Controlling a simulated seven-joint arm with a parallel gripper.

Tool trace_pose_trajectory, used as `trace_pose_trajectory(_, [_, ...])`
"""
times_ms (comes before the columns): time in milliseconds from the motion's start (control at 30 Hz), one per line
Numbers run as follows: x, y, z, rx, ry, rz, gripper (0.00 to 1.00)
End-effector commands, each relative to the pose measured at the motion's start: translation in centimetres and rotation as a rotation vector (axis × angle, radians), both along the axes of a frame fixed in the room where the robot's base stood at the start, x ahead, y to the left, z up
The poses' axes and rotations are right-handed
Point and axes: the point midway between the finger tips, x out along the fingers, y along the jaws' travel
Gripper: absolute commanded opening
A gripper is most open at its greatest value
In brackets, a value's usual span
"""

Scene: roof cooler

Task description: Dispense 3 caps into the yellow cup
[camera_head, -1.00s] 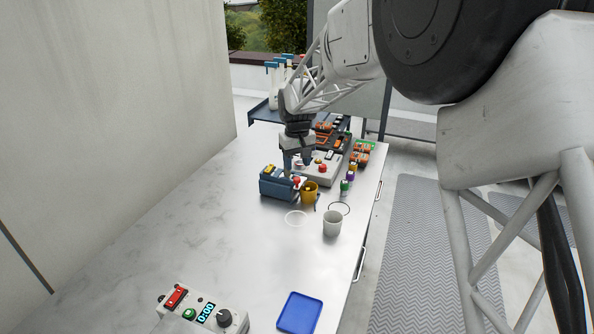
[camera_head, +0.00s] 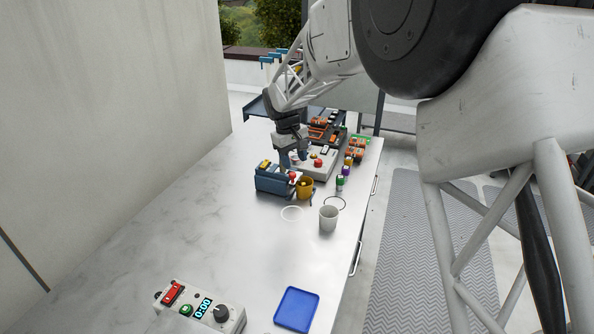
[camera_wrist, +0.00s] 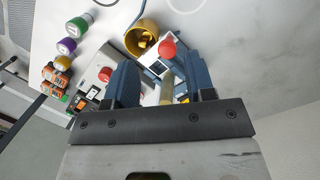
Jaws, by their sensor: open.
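The yellow cup (camera_head: 305,188) stands upright beside a blue-grey dispenser box (camera_head: 270,181) with a red knob (camera_head: 292,176). In the wrist view the yellow cup (camera_wrist: 142,38) has several small yellowish pieces inside, likely caps; their exact number is unclear. The red knob (camera_wrist: 168,50) shows just right of the cup, at the end of the dispenser. My gripper (camera_head: 292,160) is open above and behind the dispenser. In the wrist view its two blue fingers (camera_wrist: 163,75) are spread apart, with part of the dispenser showing between them. I see nothing held.
A white cup (camera_head: 328,219) stands in front. A blue tray (camera_head: 297,310) and a timer box (camera_head: 201,308) lie nearer. Green, purple and yellow bottles line the right edge. A grey box with a red button (camera_head: 318,163) sits behind. The table's left side is clear.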

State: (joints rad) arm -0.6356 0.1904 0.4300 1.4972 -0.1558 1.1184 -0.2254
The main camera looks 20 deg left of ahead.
Motion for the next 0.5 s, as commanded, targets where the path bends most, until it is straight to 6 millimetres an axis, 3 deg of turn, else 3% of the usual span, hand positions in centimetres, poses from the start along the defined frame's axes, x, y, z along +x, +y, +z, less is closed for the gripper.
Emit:
trace_pose_trajectory(200, [-0.7,-0.7,-2.5,-0.260,0.001,0.222,0.50])
trace_pose_trajectory(500, [-0.5,-1.0,-4.0,-0.669,-0.007,0.521,0.50])
